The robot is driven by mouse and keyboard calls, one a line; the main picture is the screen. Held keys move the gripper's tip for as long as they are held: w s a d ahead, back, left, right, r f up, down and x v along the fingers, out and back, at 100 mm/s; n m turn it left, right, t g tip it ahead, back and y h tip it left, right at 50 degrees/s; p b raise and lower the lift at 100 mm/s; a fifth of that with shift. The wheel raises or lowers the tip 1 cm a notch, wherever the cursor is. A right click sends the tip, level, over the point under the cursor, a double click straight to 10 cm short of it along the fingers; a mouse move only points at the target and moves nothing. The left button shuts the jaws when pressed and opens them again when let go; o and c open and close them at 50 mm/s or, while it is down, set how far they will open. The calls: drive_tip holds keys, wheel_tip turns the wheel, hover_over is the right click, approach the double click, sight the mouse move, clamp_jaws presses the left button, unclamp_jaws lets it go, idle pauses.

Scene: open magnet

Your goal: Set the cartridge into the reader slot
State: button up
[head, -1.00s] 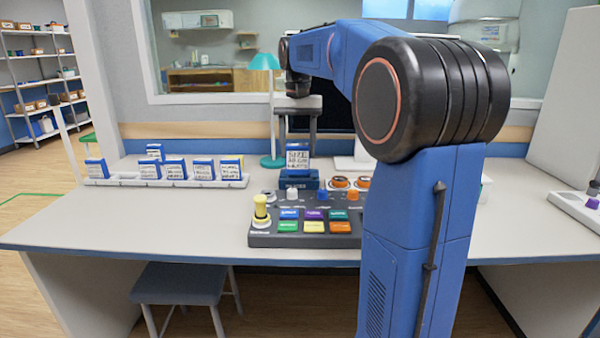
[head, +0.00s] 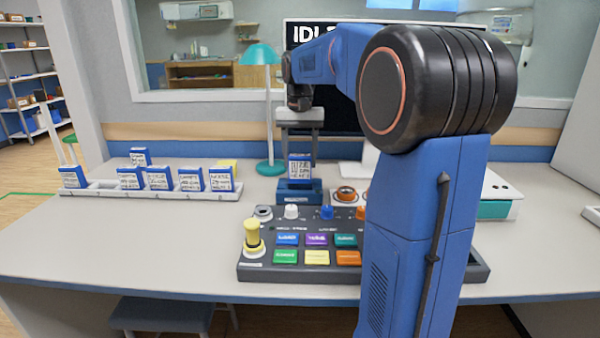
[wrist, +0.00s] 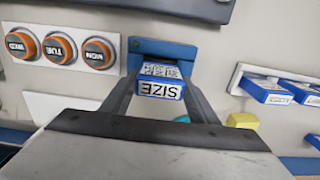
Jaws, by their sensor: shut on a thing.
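The cartridge (head: 299,168) is a small blue block with a white printed label. It is upright directly over the blue reader block (head: 299,194), its lower edge at the reader's top; I cannot tell how far it is in the slot. My gripper (head: 299,152) is above the reader, shut on the cartridge. In the wrist view the cartridge (wrist: 160,82) shows its "SIZE" label between the two grey fingers, with the blue reader (wrist: 172,52) behind it. The slot opening itself is hidden.
A white rack (head: 150,191) at left holds several similar cartridges. A control panel (head: 262,270) with coloured buttons and a yellow knob stands in front of the reader. Orange-ringed dials (head: 346,194) are right of it. A teal lamp (head: 268,110) stands behind. The left front table is clear.

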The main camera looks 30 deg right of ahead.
sight(300, 182)
drive_tip(key=shift+f, duration=2.1)
drive_tip(key=shift+f, duration=0.15)
drive_tip(key=o, duration=1.1)
wheel_tip(300, 182, up, 12)
drive_tip(key=shift+r, duration=0.15)
drive_tip(key=shift+s, duration=0.15)
